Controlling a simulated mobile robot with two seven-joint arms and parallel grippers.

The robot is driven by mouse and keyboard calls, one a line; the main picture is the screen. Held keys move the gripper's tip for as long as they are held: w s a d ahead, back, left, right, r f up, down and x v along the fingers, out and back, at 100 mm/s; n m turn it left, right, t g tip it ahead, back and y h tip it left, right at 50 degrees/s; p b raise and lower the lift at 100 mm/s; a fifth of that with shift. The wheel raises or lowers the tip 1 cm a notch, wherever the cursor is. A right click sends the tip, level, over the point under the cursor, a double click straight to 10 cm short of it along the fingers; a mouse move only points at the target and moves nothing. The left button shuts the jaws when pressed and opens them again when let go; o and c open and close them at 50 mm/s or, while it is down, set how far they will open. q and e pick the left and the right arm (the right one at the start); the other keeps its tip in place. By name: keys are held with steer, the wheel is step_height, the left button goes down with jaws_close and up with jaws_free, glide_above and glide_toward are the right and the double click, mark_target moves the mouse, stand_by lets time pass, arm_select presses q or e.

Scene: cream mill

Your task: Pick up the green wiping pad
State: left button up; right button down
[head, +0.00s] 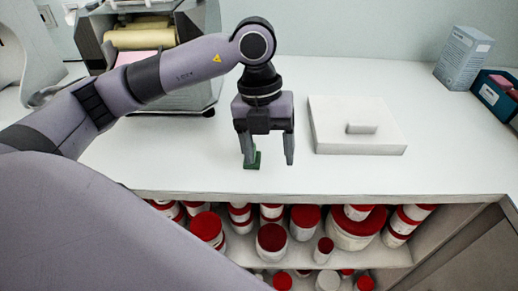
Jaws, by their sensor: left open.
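The green wiping pad (256,163) is a small dark green piece lying on the white counter near its front edge. My left gripper (269,163) is open above the counter, pointing down. Its left finger is over or right beside the pad and hides part of it. I cannot tell whether that finger touches the pad. The right finger is to the right of the pad, apart from it. My right gripper is not in view.
A white slab with a small block (361,129) on top lies just right of the gripper. A roller machine (145,40) stands at the back left. A grey-blue carton (461,57) and a blue box (494,94) stand at the right. Red-lidded jars (271,240) fill the shelf below.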

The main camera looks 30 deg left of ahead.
mark_target(256, 165)
arm_select(q)
steer(key=shift+n+t+y, duration=0.3)
steer(key=shift+n+y, duration=0.3)
steer(key=shift+y, duration=0.3)
steer(key=a, duration=0.1)
steer(key=w+a+r, duration=0.1)
steer(key=a, duration=0.2)
steer(key=shift+w+r, duration=0.35)
steer(key=shift+w, duration=0.05)
steer(key=shift+w+a, duration=0.15)
steer(key=shift+a, duration=0.2)
steer(key=f, duration=0.3)
steer(key=f+p, duration=0.1)
steer(key=f, duration=0.2)
steer(key=shift+s+a+f, duration=0.15)
steer(key=shift+s+f, duration=0.05)
steer(key=shift+f, duration=0.2)
steer(key=c, duration=1.1)
